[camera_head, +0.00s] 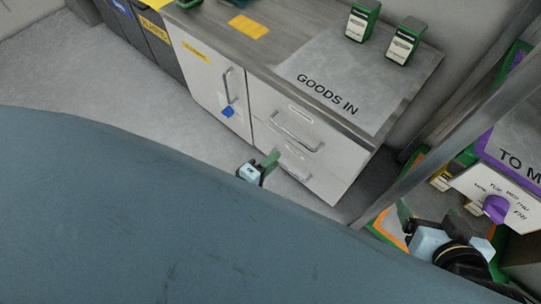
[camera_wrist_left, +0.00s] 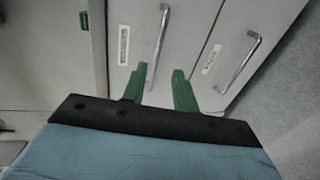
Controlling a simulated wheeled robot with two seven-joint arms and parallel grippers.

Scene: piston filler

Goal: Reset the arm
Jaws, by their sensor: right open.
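My left gripper (camera_head: 268,163) hangs in front of the drawers of the white cabinet (camera_head: 218,90), mostly hidden behind a large blue-grey surface in the head view. In the left wrist view my left gripper (camera_wrist_left: 160,76) has its two green fingers apart with nothing between them, and drawer handles show beyond them. My right gripper (camera_head: 447,222) is at the lower right of the head view, beside the shelf rack. Its green fingers are spread, and I see nothing held between them.
Two green-and-white containers (camera_head: 362,22) (camera_head: 404,42) stand on the GOODS IN counter (camera_head: 330,78). A metal rack post (camera_head: 455,120), a purple-edged shelf and a white panel with a purple knob (camera_head: 496,209) are close to my right gripper. Grey floor (camera_head: 120,90) is open at left.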

